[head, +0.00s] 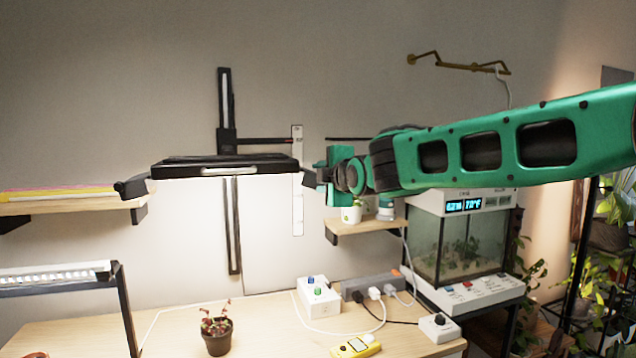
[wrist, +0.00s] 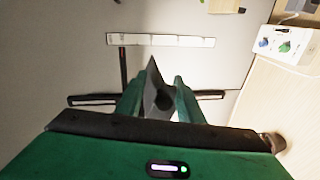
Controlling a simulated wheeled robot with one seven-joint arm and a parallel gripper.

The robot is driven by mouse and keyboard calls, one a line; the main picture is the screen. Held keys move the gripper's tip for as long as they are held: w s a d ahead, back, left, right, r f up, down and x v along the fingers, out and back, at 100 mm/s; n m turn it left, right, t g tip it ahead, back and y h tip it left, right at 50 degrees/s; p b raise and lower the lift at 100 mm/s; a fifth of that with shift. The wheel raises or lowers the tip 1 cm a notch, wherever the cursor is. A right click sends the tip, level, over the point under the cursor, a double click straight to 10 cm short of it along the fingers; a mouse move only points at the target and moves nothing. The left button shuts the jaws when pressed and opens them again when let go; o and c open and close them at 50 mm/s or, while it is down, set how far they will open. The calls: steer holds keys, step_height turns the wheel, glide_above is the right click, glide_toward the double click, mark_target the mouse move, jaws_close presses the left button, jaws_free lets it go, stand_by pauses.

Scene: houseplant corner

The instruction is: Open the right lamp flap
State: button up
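The black lamp (head: 222,170) is a wide, flat bar in front of the wall in the head view. Its right flap (head: 308,177) is a small dark piece at its right end, slanting down. My gripper (head: 322,172) is right beside this flap, reaching in from the right. In the wrist view a grey plate, which looks like the right flap (wrist: 153,88), stands between the two green fingers of my gripper (wrist: 157,98). The fingers are apart, with a gap at least on the right side of the plate. Whether the left finger touches it is unclear.
A white strip (head: 297,200) hangs on the wall behind the flap. A small shelf (head: 365,226) with a potted plant is below my gripper. A terrarium (head: 470,245) stands right. The table (head: 270,335) holds a plant pot, a white box (head: 318,296) and a power strip.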

steer(key=v, duration=1)
steer(key=shift+s, duration=0.25)
steer(key=s+d+f+m+g+h, duration=0.2)
steer(key=s+d+f+m, duration=0.3)
steer(key=d, duration=0.4)
steer(key=s+d+f+m+g+h, duration=0.2)
steer(key=d+f+m, duration=0.1)
steer(key=d+f, duration=0.45)
steer(key=s+d+f+m+g+h, duration=0.2)
steer(key=s+d+f+m, duration=0.3)
steer(key=d, duration=0.4)
steer(key=s+d+f+m+g+h, duration=0.1)
steer(key=s+d+f+m+g, duration=0.35)
steer(key=s+d+f, duration=0.5)
steer(key=s+f+m+g+y, duration=0.1)
steer(key=s+f+m+g, duration=0.1)
steer(key=s, duration=0.8)
steer(key=s+f+m+g+y, duration=0.1)
steer(key=s+f+m+g, duration=0.1)
steer(key=s+f+m, duration=0.2)
steer(key=s+m, duration=0.3)
steer(key=s, duration=0.3)
steer(key=shift+g, duration=0.35)
steer(key=shift+a+m, duration=0.15)
steer(key=shift+m, duration=0.1)
